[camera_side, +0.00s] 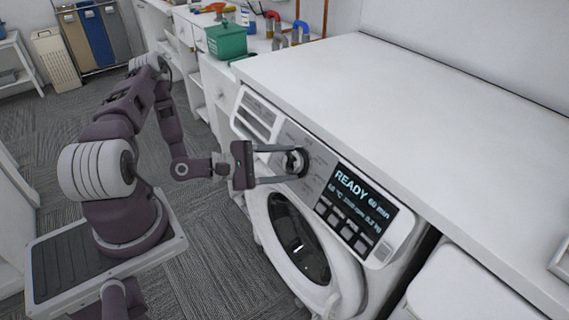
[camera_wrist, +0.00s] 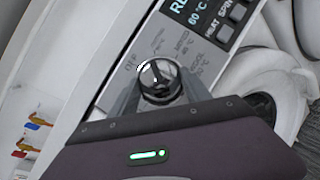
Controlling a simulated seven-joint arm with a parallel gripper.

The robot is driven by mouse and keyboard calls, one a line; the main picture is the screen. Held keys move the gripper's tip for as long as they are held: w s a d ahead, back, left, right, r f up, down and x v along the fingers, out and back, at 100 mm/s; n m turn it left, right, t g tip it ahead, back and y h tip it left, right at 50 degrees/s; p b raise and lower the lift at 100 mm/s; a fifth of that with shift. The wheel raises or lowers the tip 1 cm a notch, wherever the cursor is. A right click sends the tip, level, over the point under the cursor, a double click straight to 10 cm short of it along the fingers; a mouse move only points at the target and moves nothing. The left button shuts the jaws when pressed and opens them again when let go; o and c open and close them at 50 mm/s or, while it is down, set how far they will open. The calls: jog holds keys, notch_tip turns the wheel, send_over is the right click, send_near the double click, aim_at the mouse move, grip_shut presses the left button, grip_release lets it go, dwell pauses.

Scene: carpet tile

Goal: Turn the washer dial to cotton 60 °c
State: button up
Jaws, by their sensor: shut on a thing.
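The washer (camera_side: 292,225) is white, with a round door low on its front. Its dial (camera_side: 295,161) sits on the sloping control panel, left of the dark display (camera_side: 350,205), which reads READY, 60 min and what looks like 60 °C. My gripper (camera_side: 290,164) is shut on the dial, a finger on each side. In the wrist view the dial (camera_wrist: 158,80) is dark with a pale arc at its upper left. Labels such as OFF and MIXED surround it there; some are hidden by my fingers or too small to read.
A long white worktop (camera_side: 400,90) runs above the washer. A green container (camera_side: 227,40) and pipes stand on the counter behind. Laundry bins (camera_side: 95,35) stand at the far left.

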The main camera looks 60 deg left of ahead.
jog(key=shift+a+m+g, duration=0.1)
jog(key=shift+m+g, duration=0.2)
jog(key=shift+m, duration=0.4)
jog(key=shift+h, duration=0.3)
jog(key=o, duration=1.4)
jog(key=v, duration=0.7)
jog(key=shift+r, duration=0.15)
jog(key=shift+m, duration=0.3)
